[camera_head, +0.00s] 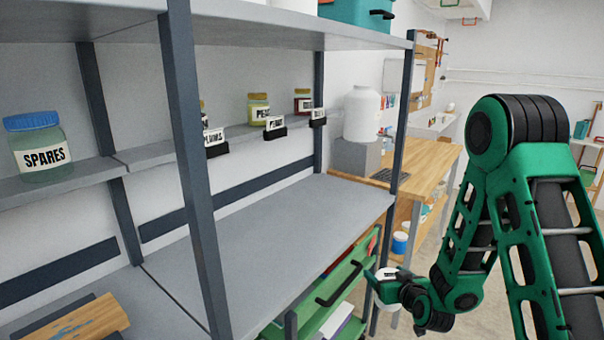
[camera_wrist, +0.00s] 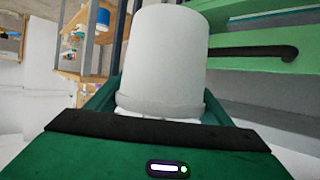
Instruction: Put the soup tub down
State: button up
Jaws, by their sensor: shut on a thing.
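The soup tub (camera_wrist: 163,60) is a plain white, rounded tub that fills the middle of the wrist view. My gripper (camera_wrist: 160,112) is shut on it, with the green jaws on either side of its lower part in that picture. In the head view the tub (camera_head: 387,287) is small and pale, partly hidden by my dark wrist. My gripper (camera_head: 391,283) is low at the right, just beside the front post of the shelf unit and the green cart. The wide grey shelf (camera_head: 270,225) is bare and lies higher, to the left of the tub.
A jar marked SPARES (camera_head: 35,145) and smaller labelled jars (camera_head: 258,108) stand on the narrow upper shelf. A wooden board (camera_head: 72,322) lies at lower left. A green cart (camera_head: 335,315) with a dark handle stands under the shelf. A wooden bench (camera_head: 430,165) is behind.

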jog(key=shift+m+h, duration=0.7)
jog(key=shift+h, duration=0.1)
jog(key=d+f, duration=0.1)
jog(key=w+d+f, duration=0.2)
jog(key=d, duration=0.1)
jog(key=shift+d, duration=0.1)
jog(key=shift+w, duration=0.1)
